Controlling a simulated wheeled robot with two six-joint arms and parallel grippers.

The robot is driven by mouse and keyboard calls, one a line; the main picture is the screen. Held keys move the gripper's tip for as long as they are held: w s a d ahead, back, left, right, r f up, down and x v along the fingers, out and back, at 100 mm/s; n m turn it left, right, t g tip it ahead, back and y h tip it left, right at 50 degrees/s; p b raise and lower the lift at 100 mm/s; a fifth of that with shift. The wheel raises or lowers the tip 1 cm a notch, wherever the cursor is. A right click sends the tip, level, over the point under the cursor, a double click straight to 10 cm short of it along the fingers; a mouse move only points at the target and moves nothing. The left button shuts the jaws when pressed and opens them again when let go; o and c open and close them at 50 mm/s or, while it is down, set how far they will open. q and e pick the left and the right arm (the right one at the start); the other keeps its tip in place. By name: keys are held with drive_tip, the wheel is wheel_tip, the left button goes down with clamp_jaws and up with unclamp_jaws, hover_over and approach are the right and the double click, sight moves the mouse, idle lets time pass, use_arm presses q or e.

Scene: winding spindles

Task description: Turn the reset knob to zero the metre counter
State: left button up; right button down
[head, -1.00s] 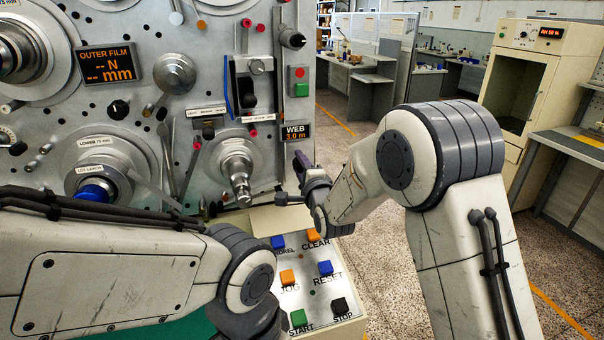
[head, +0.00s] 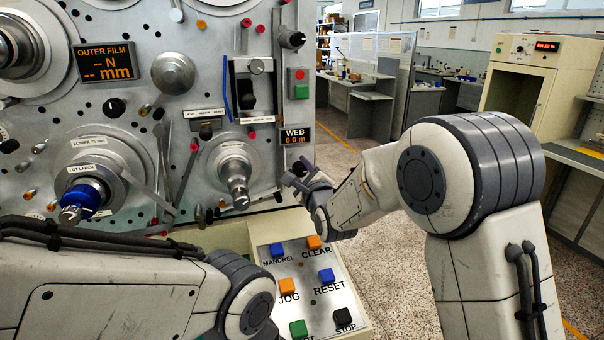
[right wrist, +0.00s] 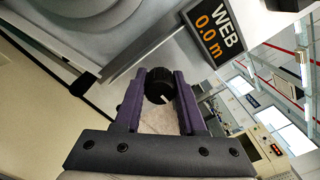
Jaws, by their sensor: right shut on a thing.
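The metre counter is the WEB display (head: 296,136) at the machine panel's right edge, and it reads 0.0 m. It also shows large in the right wrist view (right wrist: 217,37). The reset knob (right wrist: 158,86) is black and ribbed with a white mark, in the right wrist view. My right gripper (right wrist: 160,84) has its two purple fingers on either side of it, shut on it. In the head view my right gripper (head: 292,172) is just below the display, and the knob is hidden there. My left arm crosses the lower left; its gripper is out of frame.
A button console (head: 338,298) with MANDREL, CLEAR, JOG and RESET labels stands below my right gripper. A metal spindle (head: 236,178) sticks out left of the gripper. A blue-collared spindle (head: 84,198) is farther left. Open floor lies to the right.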

drive_tip(key=n+b, duration=0.2)
drive_tip(key=n, duration=0.1)
drive_tip(key=shift+f, duration=0.25)
drive_tip(key=n+b, duration=0.2)
drive_tip(key=n, duration=0.2)
drive_tip(key=shift+r+n, duration=0.15)
drive_tip(key=shift+n, duration=0.75)
drive_tip(key=n+b, duration=0.2)
drive_tip(key=n, duration=0.2)
drive_tip(key=shift+n, duration=0.3)
drive_tip(key=n+b, duration=0.1)
drive_tip(key=n, duration=0.1)
drive_tip(key=shift+n, duration=0.3)
drive_tip(key=shift+n+b, duration=0.3)
drive_tip(key=shift+n, duration=0.5)
drive_tip(key=c, duration=0.5)
unclamp_jaws()
